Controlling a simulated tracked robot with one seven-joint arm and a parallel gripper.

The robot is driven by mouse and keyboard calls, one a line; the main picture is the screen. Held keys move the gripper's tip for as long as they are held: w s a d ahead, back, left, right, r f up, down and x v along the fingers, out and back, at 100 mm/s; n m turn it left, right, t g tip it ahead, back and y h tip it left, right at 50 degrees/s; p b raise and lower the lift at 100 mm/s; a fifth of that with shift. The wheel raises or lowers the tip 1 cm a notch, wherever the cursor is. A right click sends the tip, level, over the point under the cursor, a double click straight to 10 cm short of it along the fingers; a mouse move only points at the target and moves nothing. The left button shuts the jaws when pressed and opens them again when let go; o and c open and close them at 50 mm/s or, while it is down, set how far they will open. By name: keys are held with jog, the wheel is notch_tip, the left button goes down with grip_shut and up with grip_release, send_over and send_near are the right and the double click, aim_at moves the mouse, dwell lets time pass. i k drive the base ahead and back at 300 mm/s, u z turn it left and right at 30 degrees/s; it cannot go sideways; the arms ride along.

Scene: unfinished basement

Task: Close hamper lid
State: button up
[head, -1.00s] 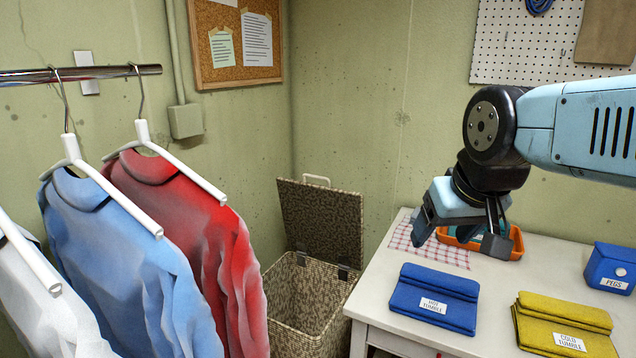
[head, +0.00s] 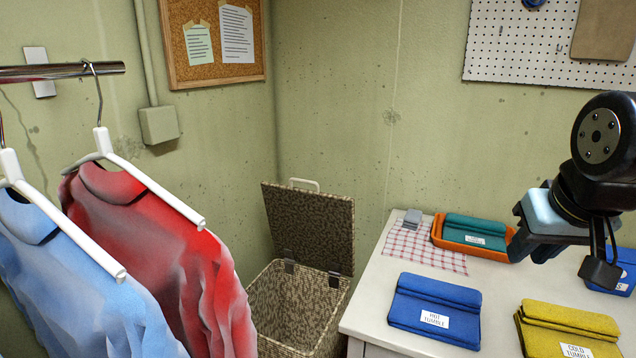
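The woven hamper (head: 268,312) stands on the floor in the corner, between the hanging clothes and the white table. Its lid (head: 309,228) is open and stands upright at the back near the wall, with a pale handle (head: 304,184) on its top edge. Two dark hinges join the lid to the hamper's rear rim. The hamper's inside shows no contents that I can make out, and its lower part is cut off by the frame. My gripper (head: 557,258) is over the right part of the table, well right of the hamper, pointing down with its fingers apart and nothing between them.
Red and blue shirts (head: 160,250) hang from a rail close to the hamper's left. The white table (head: 385,290) borders its right, holding blue (head: 436,308) and yellow (head: 568,330) folded cloths, an orange tray (head: 505,252) with a teal cloth, and a checked cloth (head: 425,248).

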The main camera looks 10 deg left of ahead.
aim_at(315, 229)
jog(key=u, duration=0.1)
jog(key=k, duration=0.8)
jog(key=u, duration=0.6)
jog(key=i, duration=1)
jog(key=z, duration=0.05)
